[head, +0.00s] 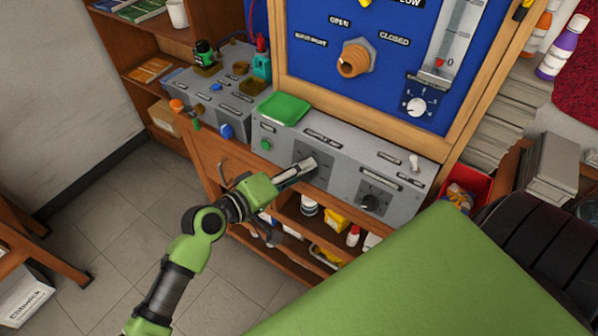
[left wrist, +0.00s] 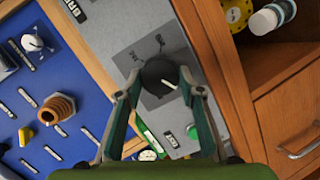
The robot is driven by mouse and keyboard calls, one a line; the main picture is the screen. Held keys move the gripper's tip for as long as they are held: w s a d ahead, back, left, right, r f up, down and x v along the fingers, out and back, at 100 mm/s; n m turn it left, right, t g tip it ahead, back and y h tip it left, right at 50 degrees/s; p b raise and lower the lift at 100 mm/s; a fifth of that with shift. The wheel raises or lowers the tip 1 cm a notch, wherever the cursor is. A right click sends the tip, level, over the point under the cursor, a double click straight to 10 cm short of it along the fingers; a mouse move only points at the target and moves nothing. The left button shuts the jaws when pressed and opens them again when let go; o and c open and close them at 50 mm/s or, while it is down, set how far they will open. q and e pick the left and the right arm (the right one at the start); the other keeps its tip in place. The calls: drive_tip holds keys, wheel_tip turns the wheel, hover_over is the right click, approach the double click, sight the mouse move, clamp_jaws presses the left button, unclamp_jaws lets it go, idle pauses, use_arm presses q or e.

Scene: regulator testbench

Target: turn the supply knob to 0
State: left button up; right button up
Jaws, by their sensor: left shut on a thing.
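The grey control box (head: 285,143) stands on the bench below the blue panel. My left gripper (head: 308,168) reaches its front face from the lower left and covers the left knob there in the head view. In the left wrist view, this round black knob (left wrist: 158,72) sits on a dark grey dial plate between the fingertips of my left gripper (left wrist: 158,90), which is shut on it. The knob's white pointer line is tilted. The dial markings and panel labels are too small to read surely. My right gripper is not in view.
A second black knob (head: 370,202) and a toggle switch (head: 414,162) are to the right on the same box. A green tray (head: 283,108) lies on top. An orange valve knob (head: 355,62) projects from the blue panel (head: 315,80). Bottles and boxes fill the shelf below.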

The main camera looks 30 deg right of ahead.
use_arm(q)
drive_tip(key=o, duration=1.1)
drive_tip(key=shift+a, duration=0.1)
drive_tip(key=v, duration=1.1)
drive_tip(key=shift+a, duration=0.4)
drive_tip(key=shift+r, duration=0.1)
